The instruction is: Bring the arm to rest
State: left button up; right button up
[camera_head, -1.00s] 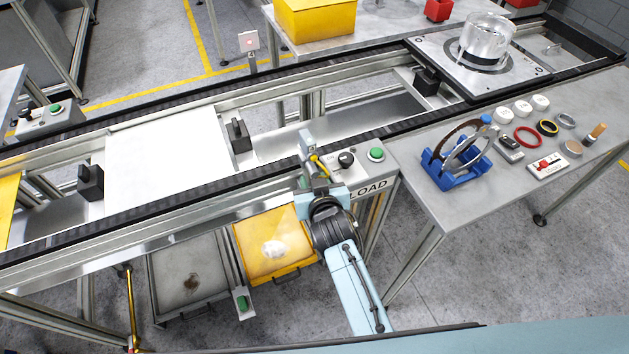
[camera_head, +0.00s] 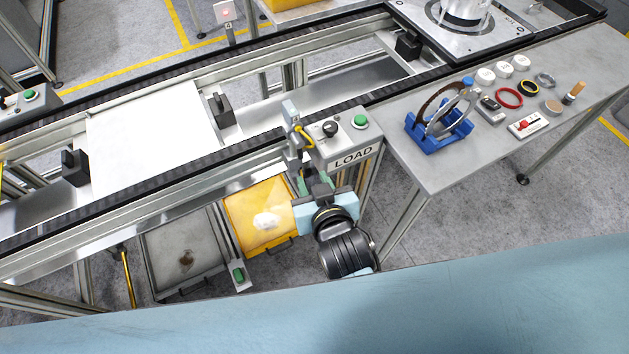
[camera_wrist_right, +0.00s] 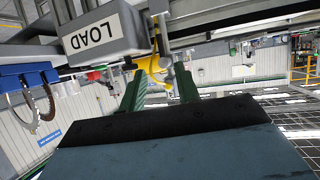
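My right arm's gripper (camera_head: 315,180) is just in front of and below the LOAD control box (camera_head: 350,153) in the head view. Its green fingers are apart, with nothing between them. In the right wrist view, the gripper (camera_wrist_right: 160,80) shows two separated green fingers. A yellow part (camera_wrist_right: 152,64) on a metal bracket shows beyond the gap, and the LOAD box (camera_wrist_right: 98,32) appears upside down at upper left. The box has a black knob (camera_head: 330,129) and a green button (camera_head: 360,121). My left gripper is not in view.
The conveyor (camera_head: 160,165) runs along the left and middle. A yellow drawer (camera_head: 285,238) and a grey drawer (camera_head: 185,255) lie below it. A grey table (camera_head: 430,178) at right holds a blue stand (camera_head: 438,138), rings and small parts. Floor is clear beneath the table.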

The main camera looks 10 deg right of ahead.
dwell(0.6)
jog(key=s+d+f+n+g+b, duration=0.1)
jog(key=s+f+g+b, duration=0.15)
jog(key=s+f, duration=0.9)
jog(key=s+d+f+n+g+b, duration=0.15)
jog(key=f+g, duration=0.25)
jog(key=f, duration=1.6)
jog(key=s+d+f+g+b, duration=0.2)
jog(key=s+d+f, duration=0.6)
jog(key=s, duration=0.2)
jog(key=s+d+f+m+g+h+b, duration=0.1)
jog(key=s+d+f+g+b, duration=0.1)
jog(key=s+d+f, duration=0.6)
jog(key=s+f+g, duration=0.1)
jog(key=s, duration=0.2)
jog(key=shift+d+g, duration=0.35)
jog(key=shift+s+m, duration=0.1)
jog(key=shift+m, duration=0.15)
jog(key=shift+c, duration=0.4)
